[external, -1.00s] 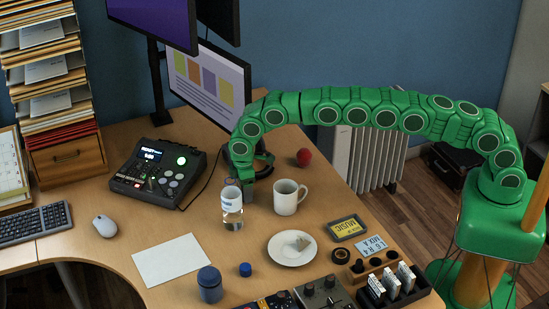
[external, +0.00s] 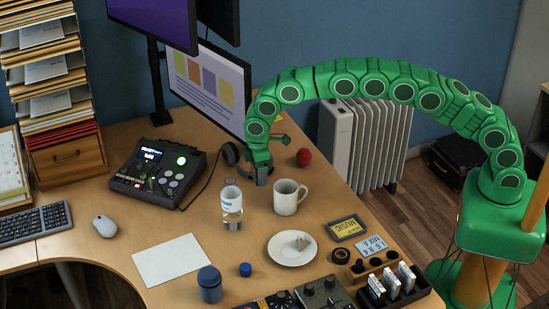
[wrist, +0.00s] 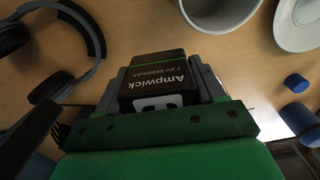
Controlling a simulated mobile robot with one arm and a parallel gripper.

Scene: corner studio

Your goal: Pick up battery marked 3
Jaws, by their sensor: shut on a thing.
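In the wrist view, a black battery (wrist: 157,75) with a thin green stripe and the words "Ampwick 7.2V 6600mAh" sits between the jaws of my gripper (wrist: 160,84). The jaws are shut on its sides. A white patch with black marking shows at the battery's near end, cut off by my gripper, so I cannot read its number. In the external view, my gripper (external: 264,177) points down over the desk, behind and right of the clear bottle and left of the white mug. I cannot make out the battery there.
The bottle (external: 231,208) and the white mug (external: 287,197) stand close in front of my gripper. Headphones (external: 231,154) lie to its left and a red ball (external: 304,157) to its right. A plate (external: 291,248) is nearer the front. A monitor (external: 208,84) stands behind left.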

